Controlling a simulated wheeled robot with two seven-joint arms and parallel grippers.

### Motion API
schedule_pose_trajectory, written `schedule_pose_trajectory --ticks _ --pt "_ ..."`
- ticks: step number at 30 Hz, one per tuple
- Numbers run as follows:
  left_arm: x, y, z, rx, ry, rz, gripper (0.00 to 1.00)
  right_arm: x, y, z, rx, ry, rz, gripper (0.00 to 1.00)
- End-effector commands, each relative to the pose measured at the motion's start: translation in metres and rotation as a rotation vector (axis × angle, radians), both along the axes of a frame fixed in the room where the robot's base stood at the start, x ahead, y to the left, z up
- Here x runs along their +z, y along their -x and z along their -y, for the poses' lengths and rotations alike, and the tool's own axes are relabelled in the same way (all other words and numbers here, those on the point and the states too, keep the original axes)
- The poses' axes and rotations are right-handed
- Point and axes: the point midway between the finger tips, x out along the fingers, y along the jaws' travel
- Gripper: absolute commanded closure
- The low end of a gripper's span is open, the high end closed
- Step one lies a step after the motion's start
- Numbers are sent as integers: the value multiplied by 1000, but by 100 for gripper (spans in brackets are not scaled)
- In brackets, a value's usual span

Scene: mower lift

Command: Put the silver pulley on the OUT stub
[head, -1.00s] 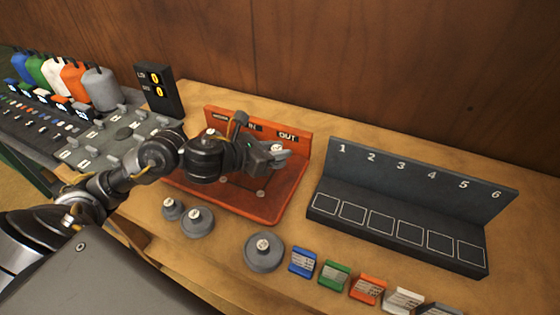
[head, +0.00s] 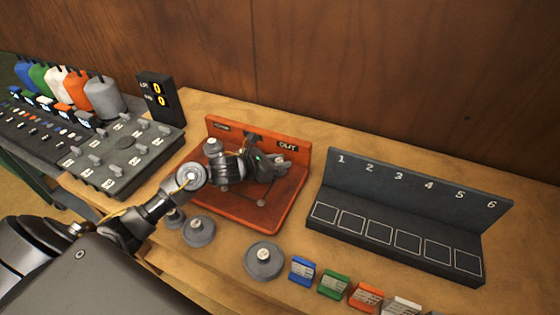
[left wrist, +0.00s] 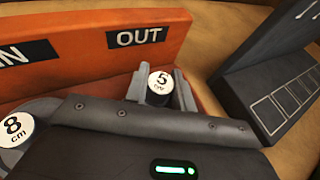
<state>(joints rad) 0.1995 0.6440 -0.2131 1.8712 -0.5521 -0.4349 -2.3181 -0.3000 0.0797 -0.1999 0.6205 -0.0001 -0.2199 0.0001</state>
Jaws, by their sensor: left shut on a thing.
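My left gripper (head: 284,164) is shut on a small grey pulley with a white "5 cm" cap, which I take to be the silver pulley (left wrist: 160,84). In the left wrist view the pulley sits between the two fingertips, just below the OUT label (left wrist: 139,37). The gripper hangs over the right part of the orange-red stand (head: 290,197), in front of its upright back. The OUT stub is hidden, so I cannot tell whether the pulley touches it. My right gripper is not in view.
An "8 cm" pulley (left wrist: 15,130) stands on the stand's IN side, close to the gripper. Grey pulleys (head: 264,260) (head: 199,231) and coloured tags (head: 303,270) lie along the bench front. A dark numbered rack (head: 400,215) stands to the right.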

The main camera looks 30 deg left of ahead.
Motion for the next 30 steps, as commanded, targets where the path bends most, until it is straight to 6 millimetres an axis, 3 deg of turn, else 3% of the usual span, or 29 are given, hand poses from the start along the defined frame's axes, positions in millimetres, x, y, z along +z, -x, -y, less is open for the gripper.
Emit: schedule_pose_trajectory --ticks 15,16,20,30 --pt "-12 0 0 0 -1 4 100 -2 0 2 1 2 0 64" --pt "-10 0 0 0 -1 3 71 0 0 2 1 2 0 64" --pt "-10 0 0 1 0 2 54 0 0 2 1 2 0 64" --pt "-6 0 0 1 0 2 54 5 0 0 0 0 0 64"
